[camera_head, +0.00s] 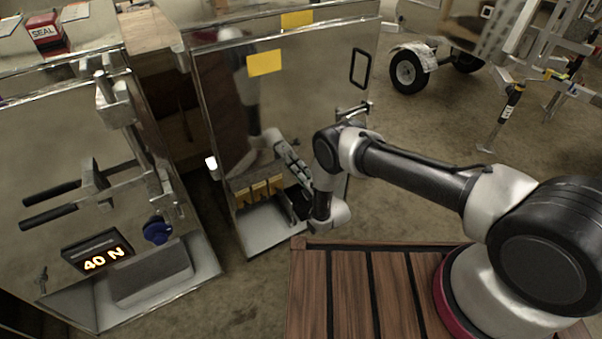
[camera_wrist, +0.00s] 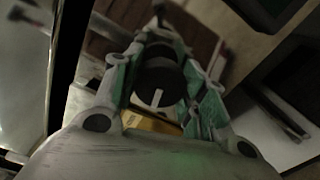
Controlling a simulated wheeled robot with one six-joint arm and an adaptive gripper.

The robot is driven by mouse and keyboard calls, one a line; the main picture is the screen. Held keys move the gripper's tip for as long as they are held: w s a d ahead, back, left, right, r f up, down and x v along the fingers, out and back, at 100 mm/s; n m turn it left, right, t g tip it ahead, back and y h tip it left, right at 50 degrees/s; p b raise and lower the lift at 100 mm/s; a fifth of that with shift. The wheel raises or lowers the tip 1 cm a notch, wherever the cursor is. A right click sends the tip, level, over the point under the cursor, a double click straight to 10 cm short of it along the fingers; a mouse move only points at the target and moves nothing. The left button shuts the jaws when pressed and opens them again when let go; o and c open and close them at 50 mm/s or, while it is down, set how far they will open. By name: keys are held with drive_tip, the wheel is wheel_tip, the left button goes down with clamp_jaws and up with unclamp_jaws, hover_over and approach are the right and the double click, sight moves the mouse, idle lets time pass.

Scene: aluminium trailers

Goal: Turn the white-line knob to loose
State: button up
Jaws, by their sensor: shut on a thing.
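The dark round knob (camera_wrist: 160,80) lies between the fingers of my gripper (camera_wrist: 168,68) in the wrist view. A short white line on its face points nearly straight down in that view, leaning slightly. My gripper is shut on the knob, with the green-grey fingers on either side of it. In the head view my arm reaches to the lower right part of the middle metal cabinet (camera_head: 300,90). The knob cannot be made out there.
A yellow label strip (camera_head: 258,190) sits low on the middle cabinet. The left cabinet carries a display (camera_head: 98,252) reading 40 N, a blue knob (camera_head: 157,231) and black-handled bars (camera_head: 52,201). A wheeled trailer (camera_head: 412,68) stands behind. Shiny panels mirror my arm.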

drive_tip(key=shift+n, duration=0.3)
drive_tip(key=shift+s, duration=0.1)
drive_tip(key=o, duration=1.1)
drive_tip(key=v, duration=1.2)
